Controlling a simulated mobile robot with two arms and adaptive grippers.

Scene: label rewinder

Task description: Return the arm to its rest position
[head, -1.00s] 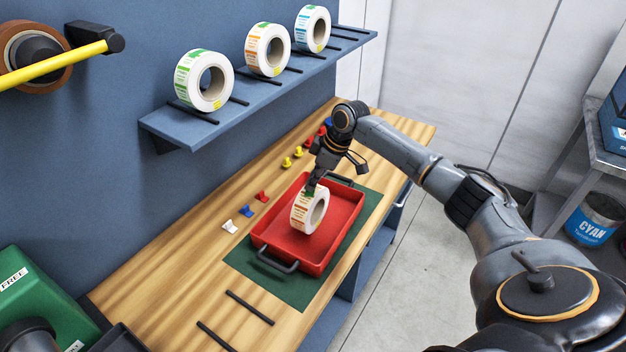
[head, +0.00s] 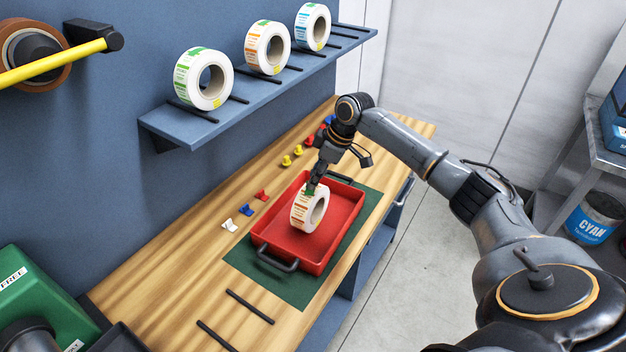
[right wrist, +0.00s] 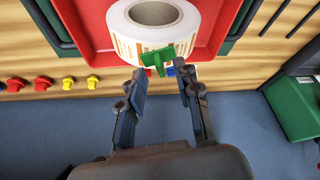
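My right gripper (head: 314,186) is just above and behind a white label roll with orange print (head: 298,214). The roll stands on its edge in the red tray (head: 334,238). In the right wrist view my right gripper (right wrist: 158,84) has its two fingers apart with nothing between them. The roll (right wrist: 118,38) and its green tab (right wrist: 157,60) lie just beyond the fingertips. My left gripper is not in view.
The tray sits on a green mat (head: 240,262) on the wooden bench (head: 170,285). Several coloured clips, including a red one (head: 261,195), lie along the wall side. A blue shelf (head: 165,128) with three label rolls hangs above. Black rods (head: 250,307) lie in front.

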